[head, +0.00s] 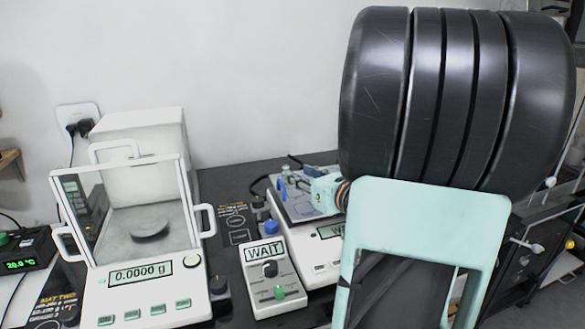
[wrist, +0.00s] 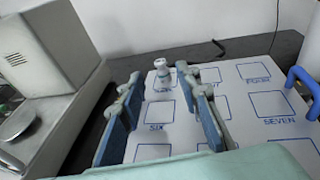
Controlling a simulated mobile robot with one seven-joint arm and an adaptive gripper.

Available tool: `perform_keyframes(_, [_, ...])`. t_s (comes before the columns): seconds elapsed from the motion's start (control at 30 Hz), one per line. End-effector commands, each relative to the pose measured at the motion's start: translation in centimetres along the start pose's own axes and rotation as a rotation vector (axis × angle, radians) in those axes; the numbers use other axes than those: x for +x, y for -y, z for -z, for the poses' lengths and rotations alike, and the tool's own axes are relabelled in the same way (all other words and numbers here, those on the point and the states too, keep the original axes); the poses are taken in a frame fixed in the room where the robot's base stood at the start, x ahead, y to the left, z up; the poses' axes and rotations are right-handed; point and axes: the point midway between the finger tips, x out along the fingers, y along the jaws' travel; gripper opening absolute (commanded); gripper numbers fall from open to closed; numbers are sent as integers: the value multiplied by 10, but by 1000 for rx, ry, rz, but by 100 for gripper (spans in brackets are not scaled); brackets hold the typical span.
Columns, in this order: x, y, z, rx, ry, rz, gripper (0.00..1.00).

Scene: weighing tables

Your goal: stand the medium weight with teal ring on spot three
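A small pale metal weight (wrist: 161,68) stands upright at the back of a white plate (wrist: 235,110) marked with blue squares in the wrist view. Any ring on it is too small to tell. Labels SIX and SEVEN can be read on the plate; I cannot make out a label for spot three. My gripper (wrist: 158,76) is open, its two blue fingers apart above the plate, the weight beyond and between the tips. Nothing is held between them. In the head view my gripper (head: 325,190) is over the plate's far side, and my arm hides much of it.
A balance (head: 140,278) reading 0.0000 g with a raised glass shield stands left. A control box (head: 268,275) showing WAIT sits between it and the plate's base. In the wrist view a blue handle (wrist: 303,80) rises at the plate's right edge.

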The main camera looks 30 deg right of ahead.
Motion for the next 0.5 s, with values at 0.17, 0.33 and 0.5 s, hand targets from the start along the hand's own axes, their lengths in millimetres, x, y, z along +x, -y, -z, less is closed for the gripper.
perform_keyframes(0.17, [-37, 1, -2, 1, 1, 4, 31])
perform_keyframes(0.33, [-56, 0, -1, 1, 0, 2, 31])
perform_keyframes(0.5, [-61, 0, 0, 1, 0, 0, 31])
